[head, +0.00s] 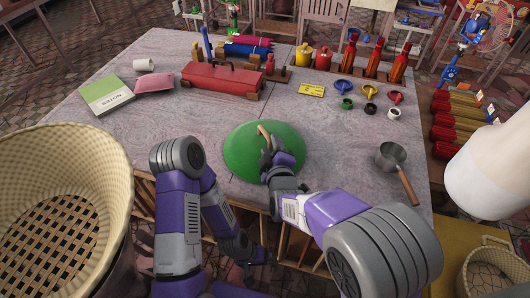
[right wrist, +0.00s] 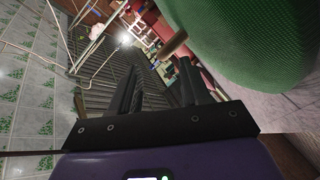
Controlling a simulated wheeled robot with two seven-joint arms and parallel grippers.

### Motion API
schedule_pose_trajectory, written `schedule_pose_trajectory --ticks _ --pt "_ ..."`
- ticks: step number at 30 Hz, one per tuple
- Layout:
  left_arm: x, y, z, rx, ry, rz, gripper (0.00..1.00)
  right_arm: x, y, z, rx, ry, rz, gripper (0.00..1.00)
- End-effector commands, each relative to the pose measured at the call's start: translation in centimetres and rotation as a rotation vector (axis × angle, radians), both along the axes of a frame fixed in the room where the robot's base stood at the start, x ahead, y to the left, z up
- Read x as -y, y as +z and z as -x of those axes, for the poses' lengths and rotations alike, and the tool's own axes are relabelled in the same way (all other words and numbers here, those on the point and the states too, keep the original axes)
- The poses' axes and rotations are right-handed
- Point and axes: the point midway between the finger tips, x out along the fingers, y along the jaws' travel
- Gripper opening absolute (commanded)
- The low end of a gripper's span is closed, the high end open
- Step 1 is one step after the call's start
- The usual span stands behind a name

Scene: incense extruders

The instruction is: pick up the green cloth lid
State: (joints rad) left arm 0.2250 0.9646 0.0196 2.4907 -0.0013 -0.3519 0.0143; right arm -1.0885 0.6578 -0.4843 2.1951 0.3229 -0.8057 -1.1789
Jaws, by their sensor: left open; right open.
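The green cloth lid (head: 240,157) is a round dome lying on the table near its front edge, with a curved tan handle (head: 264,131) on top. My right gripper (head: 271,150) is over the lid's right part, close to the handle, open and empty. In the right wrist view the lid (right wrist: 255,40) fills the upper right, and the handle (right wrist: 174,43) shows near the fingertips; whether it lies between the fingers I cannot tell. My left gripper (head: 240,252) hangs low in front of the table edge, open, away from the lid.
A large woven basket (head: 108,165) stands at the left. A ladle (head: 393,156) lies right of the lid. A red toolbox (head: 220,80), small colored rings and bottles (head: 374,58) stand farther back. The tabletop left of the lid is clear.

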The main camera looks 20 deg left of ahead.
Motion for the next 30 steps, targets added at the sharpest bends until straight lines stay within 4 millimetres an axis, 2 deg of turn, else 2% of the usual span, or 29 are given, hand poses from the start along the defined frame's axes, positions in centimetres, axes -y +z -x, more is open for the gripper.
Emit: schedule_pose_trajectory --ticks 18,27,30 --pt "0.0 -2.0 0.0 0.001 0.000 0.000 1.00 -3.3 -1.6 -5.9 0.000 0.000 0.000 0.47" --pt "0.0 -2.0 0.0 0.000 0.000 0.000 1.00 -3.4 -1.6 -6.2 0.000 0.000 0.000 0.47" --pt "0.0 -2.0 0.0 0.000 0.000 0.000 1.00 -3.4 -1.6 -6.2 0.000 0.000 0.000 0.31"
